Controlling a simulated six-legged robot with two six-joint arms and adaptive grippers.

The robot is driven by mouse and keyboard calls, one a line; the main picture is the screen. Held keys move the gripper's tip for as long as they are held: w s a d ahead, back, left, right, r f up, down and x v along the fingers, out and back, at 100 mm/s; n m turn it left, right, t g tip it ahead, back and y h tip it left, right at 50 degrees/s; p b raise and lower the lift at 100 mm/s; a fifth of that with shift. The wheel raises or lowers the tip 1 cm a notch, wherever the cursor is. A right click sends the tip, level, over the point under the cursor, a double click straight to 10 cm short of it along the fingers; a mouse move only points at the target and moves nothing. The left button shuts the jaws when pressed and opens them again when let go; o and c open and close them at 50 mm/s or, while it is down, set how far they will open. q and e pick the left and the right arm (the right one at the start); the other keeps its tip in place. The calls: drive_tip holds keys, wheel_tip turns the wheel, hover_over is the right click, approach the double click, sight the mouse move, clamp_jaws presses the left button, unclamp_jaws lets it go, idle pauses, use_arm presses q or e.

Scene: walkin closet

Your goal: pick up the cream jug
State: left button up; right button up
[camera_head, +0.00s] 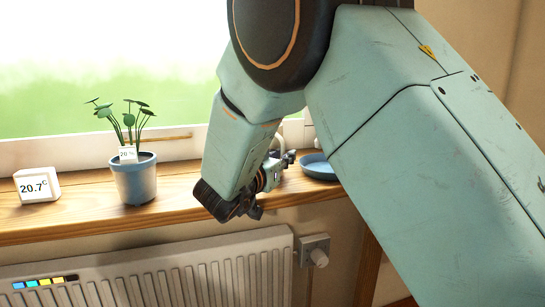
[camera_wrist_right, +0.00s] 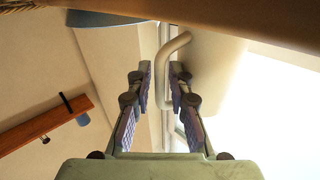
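The cream jug (camera_wrist_right: 215,65) shows in the right wrist view as a pale body with a curved handle (camera_wrist_right: 181,42) on its left side. My right gripper (camera_wrist_right: 160,70) is open, with its two fingers apart on either side of the handle's upright part. I cannot tell whether either finger touches it. In the head view my right gripper (camera_head: 280,166) is over the wooden windowsill, partly behind my own arm. That arm hides most of the jug; only a pale sliver (camera_head: 296,131) shows beside it. My left gripper is not in view.
On the windowsill (camera_head: 85,211) stand a white temperature display (camera_head: 37,186) and a plant in a blue-white pot (camera_head: 134,182). A blue dish (camera_head: 318,167) lies just right of my right gripper. A radiator (camera_head: 150,272) and its valve (camera_head: 315,250) are below the sill.

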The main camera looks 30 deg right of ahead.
drive_tip(key=shift+w+d, duration=0.2)
drive_tip(key=shift+d, duration=0.1)
drive_tip(key=shift+s+a+r, duration=0.1)
drive_tip(key=shift+s+a, duration=0.05)
drive_tip(key=shift+s, duration=0.05)
drive_tip(key=shift+w, duration=0.1)
clamp_jaws()
idle(0.3)
